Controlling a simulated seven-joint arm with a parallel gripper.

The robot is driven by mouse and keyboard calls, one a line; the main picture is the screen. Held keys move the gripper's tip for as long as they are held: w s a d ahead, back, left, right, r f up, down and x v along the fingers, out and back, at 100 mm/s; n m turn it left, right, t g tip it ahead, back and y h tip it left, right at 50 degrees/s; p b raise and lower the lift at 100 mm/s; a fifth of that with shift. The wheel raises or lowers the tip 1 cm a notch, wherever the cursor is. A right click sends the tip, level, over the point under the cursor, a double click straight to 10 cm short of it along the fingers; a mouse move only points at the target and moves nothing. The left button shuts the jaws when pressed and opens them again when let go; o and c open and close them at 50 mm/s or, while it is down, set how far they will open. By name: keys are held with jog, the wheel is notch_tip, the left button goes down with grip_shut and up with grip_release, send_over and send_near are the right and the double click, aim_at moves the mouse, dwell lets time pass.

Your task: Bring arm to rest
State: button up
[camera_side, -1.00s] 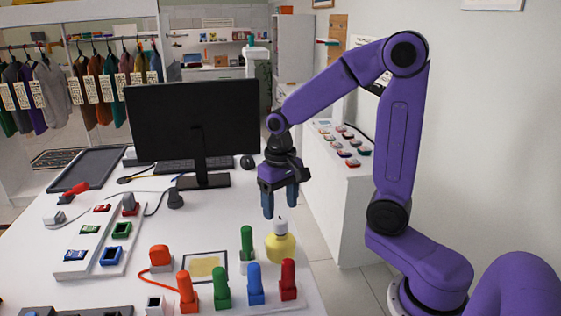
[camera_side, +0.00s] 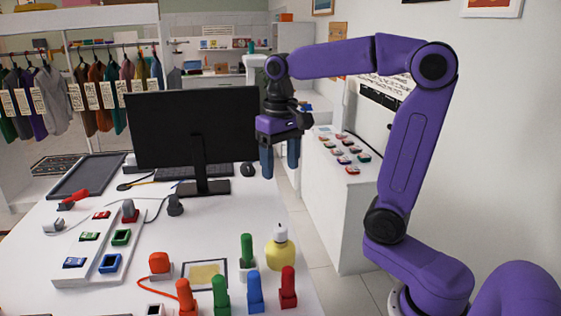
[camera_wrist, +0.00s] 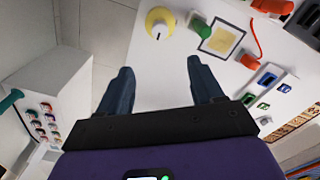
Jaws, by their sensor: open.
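My gripper (camera_side: 280,162) points straight down above the right edge of the white table, beside the monitor. Its two dark blue fingers are apart with nothing between them. In the wrist camera view my gripper (camera_wrist: 158,85) shows both fingers spread over the table edge and the floor.
A black monitor (camera_side: 195,125) stands left of my gripper. Green, blue and red handles (camera_side: 255,290) stand along the front of the table. A white cabinet with several small coloured items (camera_side: 345,200) is at the right. Open air surrounds the fingers.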

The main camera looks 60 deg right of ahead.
jog(key=s+a+f+n, duration=0.3)
jog(key=s+f+n, duration=0.3)
jog(key=s, duration=0.4)
jog(key=s+a+f+n, duration=0.4)
jog(key=s+f+n, duration=0.1)
jog(key=s+n, duration=0.4)
jog(key=shift+s+f, duration=0.35)
jog(key=shift+s, duration=0.2)
jog(key=shift+c, duration=0.4)
jog(key=shift+w+a, duration=0.1)
jog(key=shift+w, duration=0.05)
